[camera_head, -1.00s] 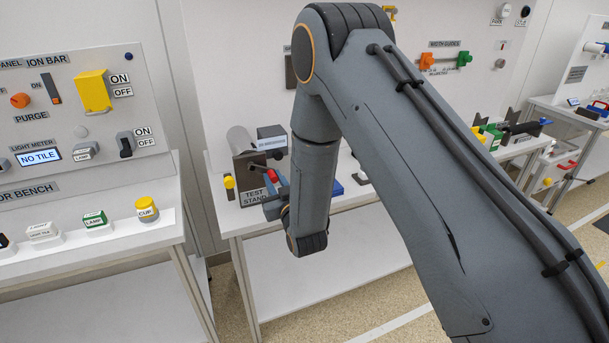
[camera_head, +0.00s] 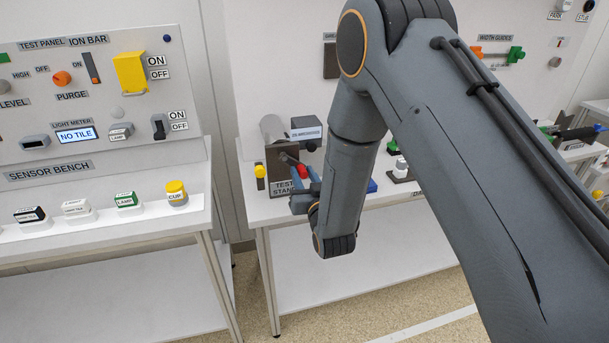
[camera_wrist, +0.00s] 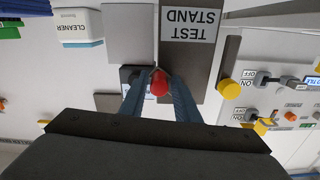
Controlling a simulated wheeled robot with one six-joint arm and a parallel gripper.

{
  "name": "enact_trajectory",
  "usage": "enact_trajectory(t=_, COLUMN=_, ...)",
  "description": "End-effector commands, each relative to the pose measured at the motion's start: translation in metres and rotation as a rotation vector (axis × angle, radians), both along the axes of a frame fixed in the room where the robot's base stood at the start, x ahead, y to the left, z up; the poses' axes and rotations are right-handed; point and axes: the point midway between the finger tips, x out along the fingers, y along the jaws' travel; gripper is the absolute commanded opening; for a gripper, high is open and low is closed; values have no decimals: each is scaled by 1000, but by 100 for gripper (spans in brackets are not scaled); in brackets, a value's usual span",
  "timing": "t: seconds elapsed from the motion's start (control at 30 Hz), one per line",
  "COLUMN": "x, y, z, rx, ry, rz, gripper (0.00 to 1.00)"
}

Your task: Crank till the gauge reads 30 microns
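The test stand (camera_head: 279,168) is a dark upright plate on the white bench, with a "TEST STAND" label and a grey cylinder (camera_head: 271,128) behind it. A red knob (camera_head: 302,171) sits at its front right. It also shows in the wrist view (camera_wrist: 159,84). My gripper (camera_head: 304,182) reaches this knob, its two blue fingers (camera_wrist: 159,92) on either side, and they appear to touch it. A small dark box (camera_head: 305,133) behind the stand carries a label ending in "microns". Its number is too small to read surely.
A yellow knob (camera_head: 260,171) stands just left of the stand. A white-topped item (camera_head: 401,168) lies to the right on the bench. The sensor bench (camera_head: 100,235), with several labelled blocks, is at the left, across a gap.

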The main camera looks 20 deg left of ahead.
Motion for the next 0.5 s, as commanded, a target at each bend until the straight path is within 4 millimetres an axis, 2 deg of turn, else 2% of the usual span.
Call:
enact_trajectory(t=0.33, x=0, y=-2, z=-1, rx=-1, ry=1, rz=-2, gripper=39)
enact_trajectory(t=0.5, x=-13, y=-10, z=-3, rx=-3, ry=3, rz=-2, gripper=39)
